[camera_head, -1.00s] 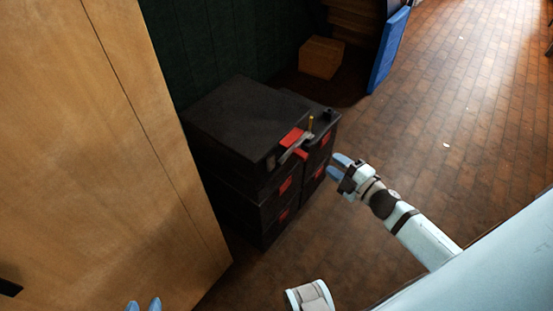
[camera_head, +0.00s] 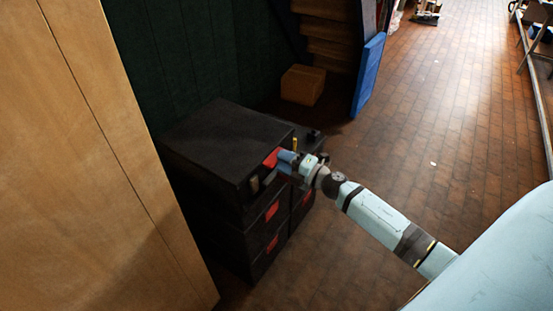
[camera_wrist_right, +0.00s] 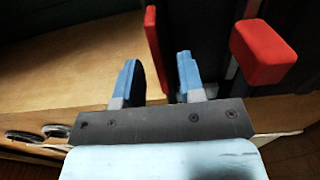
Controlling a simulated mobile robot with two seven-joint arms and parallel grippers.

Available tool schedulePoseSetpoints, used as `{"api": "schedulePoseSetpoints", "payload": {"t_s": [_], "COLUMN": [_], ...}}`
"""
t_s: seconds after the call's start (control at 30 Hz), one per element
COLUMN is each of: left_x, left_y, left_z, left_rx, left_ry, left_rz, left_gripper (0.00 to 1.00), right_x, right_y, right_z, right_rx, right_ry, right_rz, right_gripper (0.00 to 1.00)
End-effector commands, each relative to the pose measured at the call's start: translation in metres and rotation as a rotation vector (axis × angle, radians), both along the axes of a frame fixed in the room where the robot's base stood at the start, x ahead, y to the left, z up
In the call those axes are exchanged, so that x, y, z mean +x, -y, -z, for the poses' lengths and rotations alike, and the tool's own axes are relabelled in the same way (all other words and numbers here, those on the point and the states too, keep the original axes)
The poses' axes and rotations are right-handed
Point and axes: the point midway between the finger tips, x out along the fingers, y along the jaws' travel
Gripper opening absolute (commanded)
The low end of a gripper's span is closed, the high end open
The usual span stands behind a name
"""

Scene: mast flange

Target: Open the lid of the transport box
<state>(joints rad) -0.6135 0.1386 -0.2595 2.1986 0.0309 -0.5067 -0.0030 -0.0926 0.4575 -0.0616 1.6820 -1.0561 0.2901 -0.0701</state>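The black transport box (camera_head: 222,140) is the top one of a stack of black boxes in the head view, and its flat lid is down. A red latch piece (camera_head: 271,158) sits at its front right edge. My right gripper (camera_head: 285,160) is at this latch, partly covering it. In the right wrist view its two blue fingers (camera_wrist_right: 160,78) are apart. A thin red plate (camera_wrist_right: 152,45) shows between and beyond them, and I cannot tell if they touch it. A second red block (camera_wrist_right: 262,52) is to the right of the fingers. My left gripper is not in view.
A wooden panel (camera_head: 110,170) stands close on the left of the stack. More black boxes with red latches (camera_head: 272,243) are below and behind. A cardboard box (camera_head: 302,85) and a blue panel (camera_head: 368,75) are at the back.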

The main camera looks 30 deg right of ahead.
Motion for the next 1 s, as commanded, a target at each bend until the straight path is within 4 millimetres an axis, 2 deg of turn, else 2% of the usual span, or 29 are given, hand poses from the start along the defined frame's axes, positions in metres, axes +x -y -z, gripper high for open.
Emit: {"api": "schedulePoseSetpoints", "payload": {"t_s": [0.1,0.2,0.53,0.57,0.7,1.0], "left_x": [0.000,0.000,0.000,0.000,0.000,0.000], "left_y": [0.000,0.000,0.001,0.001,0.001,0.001], "left_z": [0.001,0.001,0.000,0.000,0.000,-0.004], "left_rx": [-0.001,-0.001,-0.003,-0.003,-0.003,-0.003], "left_ry": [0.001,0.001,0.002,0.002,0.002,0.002], "left_rz": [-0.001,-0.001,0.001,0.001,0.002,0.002], "left_gripper": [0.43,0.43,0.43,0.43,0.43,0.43], "right_x": [0.015,0.022,0.025,0.025,0.025,0.025], "right_y": [-0.006,-0.009,-0.010,-0.010,-0.010,-0.009], "right_z": [0.000,0.000,0.000,0.000,0.000,-0.002], "right_rx": [0.000,0.001,0.001,0.001,0.001,-0.002], "right_ry": [0.001,0.000,0.000,0.000,0.000,-0.004], "right_rz": [0.001,0.002,0.001,0.001,0.001,0.001], "right_gripper": [0.36,0.36,0.36,0.34,0.02,0.00]}}
